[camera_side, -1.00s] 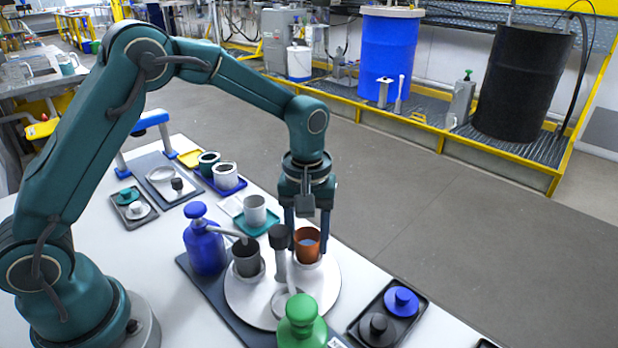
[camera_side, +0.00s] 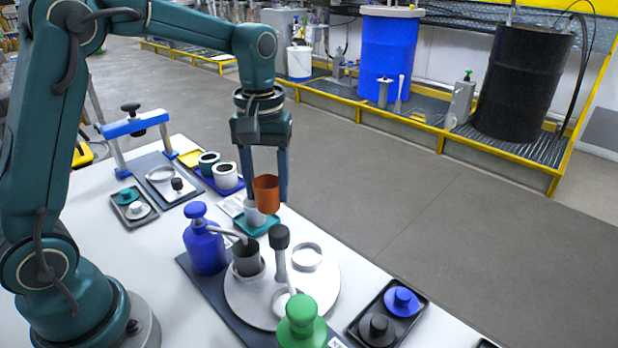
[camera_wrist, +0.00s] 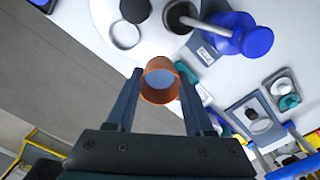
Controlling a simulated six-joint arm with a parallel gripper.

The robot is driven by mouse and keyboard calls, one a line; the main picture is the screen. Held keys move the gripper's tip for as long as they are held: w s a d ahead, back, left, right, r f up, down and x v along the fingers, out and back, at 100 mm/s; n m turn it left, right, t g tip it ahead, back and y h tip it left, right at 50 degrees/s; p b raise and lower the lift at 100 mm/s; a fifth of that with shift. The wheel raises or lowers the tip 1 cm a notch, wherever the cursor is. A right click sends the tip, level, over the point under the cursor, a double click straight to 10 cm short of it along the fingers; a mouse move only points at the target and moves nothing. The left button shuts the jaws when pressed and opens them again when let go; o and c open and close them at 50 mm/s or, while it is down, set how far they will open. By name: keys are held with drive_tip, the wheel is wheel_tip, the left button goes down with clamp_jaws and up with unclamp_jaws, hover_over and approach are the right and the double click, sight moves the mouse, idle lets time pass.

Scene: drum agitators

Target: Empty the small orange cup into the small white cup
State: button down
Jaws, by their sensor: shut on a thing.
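My gripper (camera_side: 267,198) is shut on the small orange cup (camera_side: 266,200), one finger on either side. The cup is held upright in the air, above the teal tray. In the wrist view, the orange cup (camera_wrist: 147,93) shows its open mouth, with a blue-grey fill inside.
An empty white ring (camera_side: 308,257) lies on the round plate (camera_side: 327,285). A blue tray (camera_side: 222,186) with two cups lies behind.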

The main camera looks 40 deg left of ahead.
sight(255, 211)
drive_tip(key=w+a+r+n, duration=0.3)
drive_tip(key=a+n, duration=0.1)
drive_tip(key=a, duration=0.1)
drive_tip(key=w+d+f+n, duration=0.1)
drive_tip(key=w+f, duration=0.1)
drive_tip(key=f, duration=0.1)
drive_tip(key=w+d+f+n, duration=0.1)
drive_tip(key=w+f+n, duration=0.1)
drive_tip(key=f, duration=0.1)
drive_tip(key=w+d+f+n, duration=0.2)
drive_tip(key=w+f, duration=0.1)
drive_tip(key=shift+f, duration=0.35)
drive_tip(key=shift+s+d+f, duration=0.1)
drive_tip(key=shift+d+f, duration=0.15)
drive_tip(key=shift+f, duration=0.25)
drive_tip(key=shift+a+r, duration=0.1)
drive_tip(key=shift+s+a+r+t+h, duration=0.25)
drive_tip(key=shift+s+a+t+h, duration=0.65)
drive_tip(key=shift+t+h, duration=0.1)
drive_tip(key=shift+s+a+r+t+h, duration=0.25)
drive_tip(key=shift+s+a+t+h, duration=0.55)
drive_tip(key=shift+s+t+h, duration=0.15)
drive_tip(key=shift+s+a+r+t+h, duration=0.2)
drive_tip(key=shift+a+r+t+h, duration=0.1)
drive_tip(key=shift+r+t, duration=0.1)
drive_tip(key=shift+s+a+r+t+h, duration=0.15)
drive_tip(key=shift+s+r+t+h, duration=0.1)
drive_tip(key=shift+r, duration=0.15)
